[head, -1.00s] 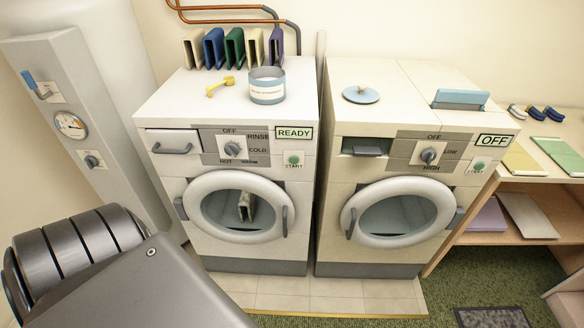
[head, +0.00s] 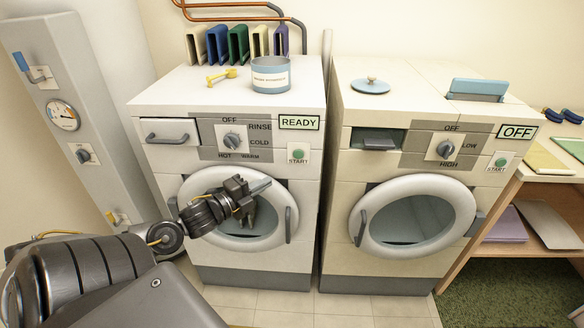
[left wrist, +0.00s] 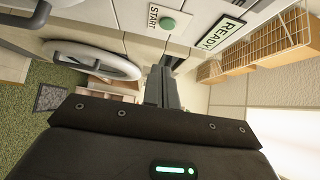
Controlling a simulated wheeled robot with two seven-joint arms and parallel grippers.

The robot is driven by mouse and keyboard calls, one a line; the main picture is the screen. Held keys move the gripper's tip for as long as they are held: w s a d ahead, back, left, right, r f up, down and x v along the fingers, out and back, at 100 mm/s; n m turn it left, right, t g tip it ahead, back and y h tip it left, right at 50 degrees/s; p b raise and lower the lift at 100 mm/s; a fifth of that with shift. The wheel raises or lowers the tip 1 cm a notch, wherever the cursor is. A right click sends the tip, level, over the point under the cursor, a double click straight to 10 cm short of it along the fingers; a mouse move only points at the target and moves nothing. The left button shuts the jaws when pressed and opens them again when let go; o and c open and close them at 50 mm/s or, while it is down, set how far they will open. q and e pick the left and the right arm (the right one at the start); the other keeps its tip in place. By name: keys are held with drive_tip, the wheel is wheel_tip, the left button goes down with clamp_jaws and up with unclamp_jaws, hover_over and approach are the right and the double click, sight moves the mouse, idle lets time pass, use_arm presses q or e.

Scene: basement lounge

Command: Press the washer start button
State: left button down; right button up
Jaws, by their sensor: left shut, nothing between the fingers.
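The washer (head: 250,258) is the left white machine, with a READY sign (head: 299,122) and its round door shut. Its green start button (head: 298,155) sits on a START plate below the sign. In the left wrist view the button (left wrist: 168,24) and the READY sign (left wrist: 222,32) show near the top, beyond the fingers. My left gripper (head: 262,187) is shut and empty, in front of the upper part of the washer door. It is below and left of the button and appears apart from it. Its fingers also show in the left wrist view (left wrist: 163,84). My right gripper is not in view.
A second machine (head: 396,275) with an OFF sign (head: 517,131) and its own START button (head: 501,162) stands at right. A tin (head: 270,76) and a yellow scoop (head: 222,77) lie on the washer top. A grey panel column (head: 65,90) stands at left.

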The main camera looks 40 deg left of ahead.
use_arm(q)
drive_tip(key=shift+d+r, duration=0.15)
drive_tip(key=shift+r, duration=0.15)
drive_tip(key=shift+w, duration=0.1)
drive_tip(key=p, duration=0.1)
approach(302, 156)
drive_tip(key=w+d, duration=0.2)
drive_tip(key=d, duration=0.1)
drive_tip(key=w, duration=0.1)
drive_tip(key=w+a, duration=0.1)
drive_tip(key=w+p, duration=0.1)
drive_tip(key=shift+a+r, duration=0.1)
drive_tip(key=shift+a, duration=0.25)
drive_tip(key=shift+w+a, duration=0.3)
drive_tip(key=shift+w, duration=0.05)
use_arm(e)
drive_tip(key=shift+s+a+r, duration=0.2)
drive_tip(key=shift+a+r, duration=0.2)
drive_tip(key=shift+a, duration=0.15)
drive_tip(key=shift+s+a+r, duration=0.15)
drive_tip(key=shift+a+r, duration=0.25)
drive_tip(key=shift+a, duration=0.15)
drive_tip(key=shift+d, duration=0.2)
